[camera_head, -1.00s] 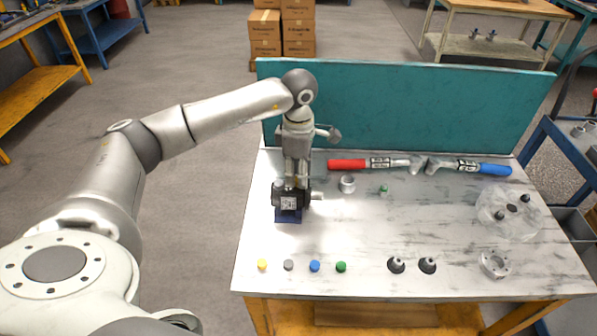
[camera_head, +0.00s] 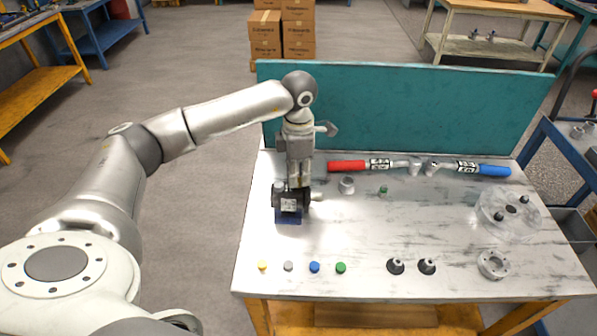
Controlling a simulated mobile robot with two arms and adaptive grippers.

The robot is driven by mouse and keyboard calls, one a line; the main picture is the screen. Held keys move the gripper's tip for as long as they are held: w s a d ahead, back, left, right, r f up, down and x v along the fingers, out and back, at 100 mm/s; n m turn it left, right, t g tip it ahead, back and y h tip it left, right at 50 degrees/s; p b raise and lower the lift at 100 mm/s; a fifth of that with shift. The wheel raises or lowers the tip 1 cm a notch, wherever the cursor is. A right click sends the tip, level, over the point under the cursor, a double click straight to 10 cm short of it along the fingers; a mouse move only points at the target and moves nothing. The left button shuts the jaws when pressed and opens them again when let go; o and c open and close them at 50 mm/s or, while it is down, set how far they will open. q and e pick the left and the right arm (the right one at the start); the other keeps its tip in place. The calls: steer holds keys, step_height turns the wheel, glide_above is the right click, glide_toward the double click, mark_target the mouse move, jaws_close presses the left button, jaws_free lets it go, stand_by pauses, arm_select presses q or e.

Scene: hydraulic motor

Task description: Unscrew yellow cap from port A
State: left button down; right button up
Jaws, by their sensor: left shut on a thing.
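The hydraulic motor (camera_head: 289,208) is a dark block with a white label, standing on a blue base at the left of the table. My left gripper (camera_head: 299,185) points straight down at the top of the motor. Its fingers are shut on a small part there, at the motor's upper right. That part is mostly hidden by the fingertips, and its colour is too small to tell. A loose yellow cap (camera_head: 262,265) lies at the table's front left, apart from the gripper. My right gripper is not in view.
Grey (camera_head: 288,266), blue (camera_head: 314,266) and green (camera_head: 341,267) caps lie in a row at the front. A red-handled tool (camera_head: 347,166) and a blue-handled tool (camera_head: 494,170) lie by the teal back panel (camera_head: 420,110).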

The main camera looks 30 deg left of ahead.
arm_select(q)
steer(key=shift+n, duration=0.7)
steer(key=n+p, duration=0.1)
steer(key=n, duration=0.3)
steer(key=shift+n, duration=0.3)
steer(key=c, duration=1.6)
jaws_free()
steer(key=shift+o, duration=0.2)
